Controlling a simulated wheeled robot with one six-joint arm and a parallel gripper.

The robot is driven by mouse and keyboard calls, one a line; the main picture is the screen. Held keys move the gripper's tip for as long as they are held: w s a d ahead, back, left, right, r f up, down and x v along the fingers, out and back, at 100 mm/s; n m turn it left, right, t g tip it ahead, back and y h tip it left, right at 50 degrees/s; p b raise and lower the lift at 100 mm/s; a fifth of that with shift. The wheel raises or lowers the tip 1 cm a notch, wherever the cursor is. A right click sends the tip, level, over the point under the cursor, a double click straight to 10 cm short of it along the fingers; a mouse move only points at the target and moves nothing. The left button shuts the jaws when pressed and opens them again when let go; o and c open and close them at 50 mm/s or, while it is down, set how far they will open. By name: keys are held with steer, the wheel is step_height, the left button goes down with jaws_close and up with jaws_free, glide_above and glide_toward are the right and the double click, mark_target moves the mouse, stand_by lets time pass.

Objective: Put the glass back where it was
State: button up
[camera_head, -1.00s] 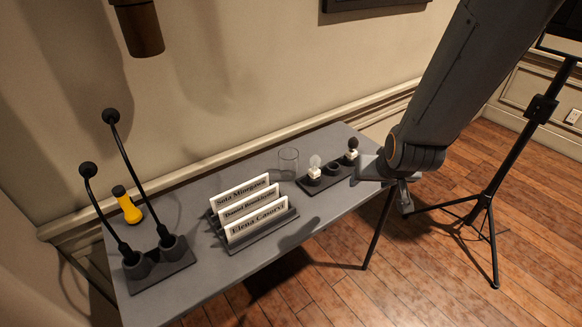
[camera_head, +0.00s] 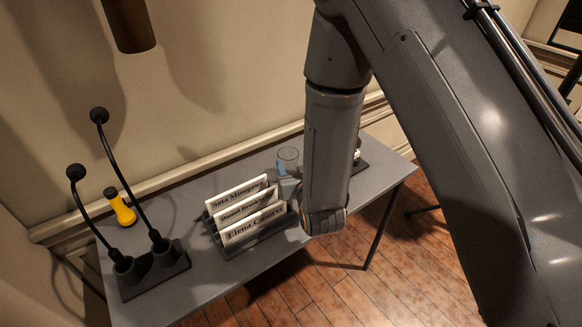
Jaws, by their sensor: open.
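The clear glass (camera_head: 288,155) stands upright at the back of the grey desk, behind and right of the name cards. My gripper (camera_head: 284,172) is open, low over the desk in front of the glass, beside the right end of the card rack. A bluish finger shows at the glass's lower left. The gripper partly covers the glass's lower part, and I cannot tell whether the fingers are around it or touching it.
Several name cards (camera_head: 244,209) stand in a dark rack close left of my gripper. My arm hides most of a dark holder (camera_head: 360,166) on the right.

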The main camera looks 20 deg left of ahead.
mark_target(286, 150)
steer(key=shift+w+a+f+p, duration=0.2)
steer(key=shift+w+a+p, duration=0.1)
steer(key=shift+w+a, duration=0.3)
steer(key=shift+p+x, duration=0.85)
steer(key=shift+x, duration=1.35)
steer(key=shift+d, duration=0.1)
steer(key=c, duration=1.3)
